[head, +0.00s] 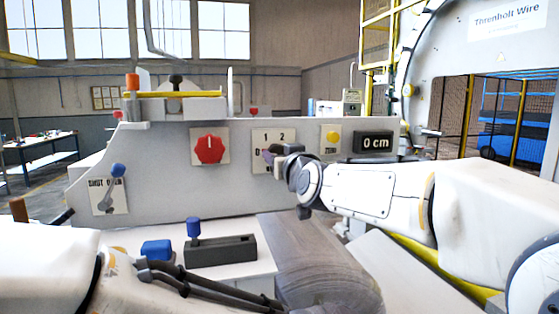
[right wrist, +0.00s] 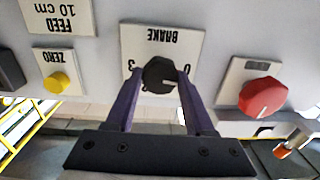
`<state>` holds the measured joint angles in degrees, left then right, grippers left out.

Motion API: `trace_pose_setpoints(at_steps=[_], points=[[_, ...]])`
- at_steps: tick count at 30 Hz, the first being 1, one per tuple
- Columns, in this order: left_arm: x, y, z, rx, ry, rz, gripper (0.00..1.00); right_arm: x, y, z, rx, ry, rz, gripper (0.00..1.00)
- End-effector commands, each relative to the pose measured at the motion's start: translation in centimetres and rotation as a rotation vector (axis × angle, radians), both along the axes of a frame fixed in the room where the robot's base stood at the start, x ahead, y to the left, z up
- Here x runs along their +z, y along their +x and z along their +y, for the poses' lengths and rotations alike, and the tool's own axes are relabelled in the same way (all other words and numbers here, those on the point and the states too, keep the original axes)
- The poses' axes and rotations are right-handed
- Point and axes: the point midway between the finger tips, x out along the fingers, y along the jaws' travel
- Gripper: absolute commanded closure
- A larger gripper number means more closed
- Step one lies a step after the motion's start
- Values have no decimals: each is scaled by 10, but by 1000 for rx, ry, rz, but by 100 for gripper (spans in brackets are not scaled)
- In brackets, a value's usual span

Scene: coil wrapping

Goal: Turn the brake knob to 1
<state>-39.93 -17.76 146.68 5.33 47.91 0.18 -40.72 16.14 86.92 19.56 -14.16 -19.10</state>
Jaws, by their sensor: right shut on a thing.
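The brake knob (right wrist: 160,74) is black and sits on the white BRAKE plate (right wrist: 184,42), which appears upside down in the right wrist view. A 3 and a 0 show beside the knob; its pointer is unclear. My right gripper (right wrist: 160,80) has a purple finger on each side of the knob and is shut on it. In the head view my right gripper (head: 268,155) covers the knob. There the plate (head: 260,135) shows 1 and 2 above it. My left arm lies low at left; its finger state is unclear.
A red knob (head: 209,147) is left of the brake plate. A yellow ZERO button (head: 332,136) and a 0 cm display (head: 376,143) are to its right. A shut/open lever (head: 114,181) is at the far left. A blue-topped dark block (head: 220,250) stands below the panel.

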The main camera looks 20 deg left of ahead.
Motion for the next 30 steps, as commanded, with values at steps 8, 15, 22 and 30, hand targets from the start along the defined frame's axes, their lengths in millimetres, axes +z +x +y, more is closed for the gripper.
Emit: trace_pose_setpoints(at_steps=[8,15,22,30], points=[[-21,0,0,-1,0,0,100,-3,0,0,0,205,138,100],[-31,0,0,-2,0,0,100,-2,0,0,1,393,264,100],[-37,0,0,-2,0,0,100,-2,0,0,1,550,371,100],[-41,0,0,-2,0,0,100,-2,0,0,0,675,457,100]])
